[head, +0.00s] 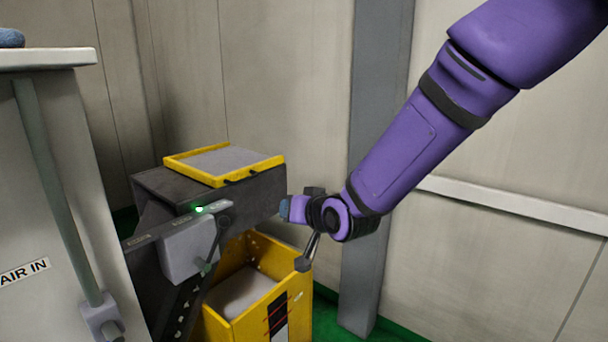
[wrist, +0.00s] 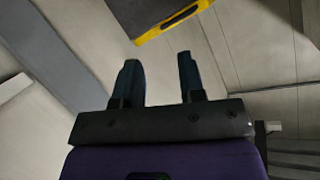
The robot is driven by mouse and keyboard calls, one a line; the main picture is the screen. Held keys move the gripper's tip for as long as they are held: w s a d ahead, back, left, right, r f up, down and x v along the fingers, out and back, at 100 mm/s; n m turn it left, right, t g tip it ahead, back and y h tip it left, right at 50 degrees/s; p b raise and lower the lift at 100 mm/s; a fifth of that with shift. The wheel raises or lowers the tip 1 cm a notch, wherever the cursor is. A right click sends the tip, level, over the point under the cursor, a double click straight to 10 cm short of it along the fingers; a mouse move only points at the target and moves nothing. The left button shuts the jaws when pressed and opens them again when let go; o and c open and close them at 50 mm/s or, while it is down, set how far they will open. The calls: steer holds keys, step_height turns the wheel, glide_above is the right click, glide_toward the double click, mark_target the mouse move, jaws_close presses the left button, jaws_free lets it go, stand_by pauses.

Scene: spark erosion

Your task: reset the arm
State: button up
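My purple arm (head: 400,150) reaches in from the upper right in the head view. My gripper (head: 285,209) is at its lower left end, beside the right end of a dark grey machine housing (head: 255,198). In the wrist view, the two dark blue fingers of my gripper (wrist: 158,62) stand apart with nothing between them. The gripper is open and empty. In the head view its fingers are small and partly hidden by the wrist, and I cannot tell whether they touch the housing.
A yellow-rimmed tray (head: 175,162) sits on the housing; a yellow rim (wrist: 175,20) shows in the wrist view. A yellow bin (head: 215,325) stands below. A lever (head: 213,250) and grey box (head: 188,250) are on the machine's side. A grey post (head: 375,120) stands behind my arm.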

steer(key=s+d+r+g+h, duration=0.1)
steer(key=s+d+r+h, duration=0.3)
steer(key=d, duration=0.6)
steer(key=s+d+r+g+h, duration=0.1)
steer(key=s+d+r, duration=0.45)
steer(key=d, duration=0.45)
steer(key=s+d+r+m+g+h, duration=0.1)
steer(key=s+d+g, duration=0.1)
steer(key=s+d, duration=0.4)
steer(key=s+d+r+m+g+h, duration=0.1)
steer(key=s+d+g, duration=0.1)
steer(key=s+d, duration=0.5)
steer(key=s, duration=0.6)
steer(key=shift+s+h, duration=0.3)
steer(key=shift+h, duration=0.1)
